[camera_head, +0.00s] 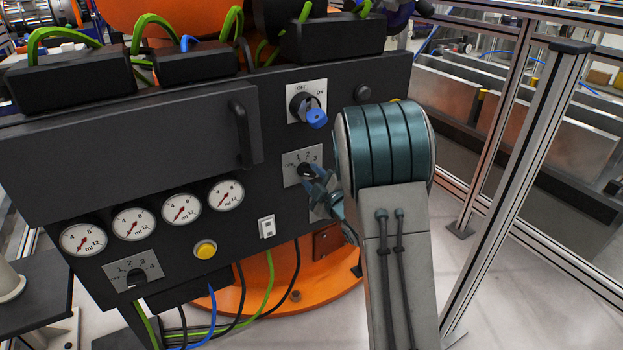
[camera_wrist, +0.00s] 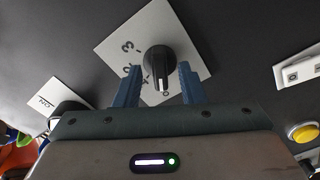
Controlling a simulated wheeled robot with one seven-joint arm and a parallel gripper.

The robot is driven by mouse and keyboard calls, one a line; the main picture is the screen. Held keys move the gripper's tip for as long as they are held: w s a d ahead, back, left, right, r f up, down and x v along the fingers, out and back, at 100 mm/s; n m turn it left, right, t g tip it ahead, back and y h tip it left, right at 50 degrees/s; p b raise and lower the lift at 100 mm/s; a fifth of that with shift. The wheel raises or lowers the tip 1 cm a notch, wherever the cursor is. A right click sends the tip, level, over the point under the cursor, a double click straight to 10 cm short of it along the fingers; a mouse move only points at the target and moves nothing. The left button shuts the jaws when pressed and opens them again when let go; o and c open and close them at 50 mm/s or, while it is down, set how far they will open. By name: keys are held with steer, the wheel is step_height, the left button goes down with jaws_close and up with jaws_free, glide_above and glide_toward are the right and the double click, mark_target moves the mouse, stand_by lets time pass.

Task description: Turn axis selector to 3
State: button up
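A black selector knob (camera_wrist: 159,58) with a white pointer line sits on a square light plate (camera_wrist: 190,32) in the wrist view. The line points down in that picture, toward my gripper. A 3 shows on the plate left of the knob; other marks are partly hidden. My gripper (camera_wrist: 160,68) is open, with one blue finger on each side of the knob and gaps showing. My gripper (camera_head: 315,177) covers part of the selector in the head view.
The blue OFF/ON switch (camera_head: 311,108) is just above. A dark door handle (camera_head: 241,134) juts out at left. Several gauges, a yellow button (camera_head: 205,249) and a second numbered selector (camera_head: 134,273) sit lower left. A metal fence post (camera_head: 522,170) stands at right.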

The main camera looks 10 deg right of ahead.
steer(key=shift+w+a, duration=0.2)
steer(key=shift+w, duration=0.3)
jaws_close()
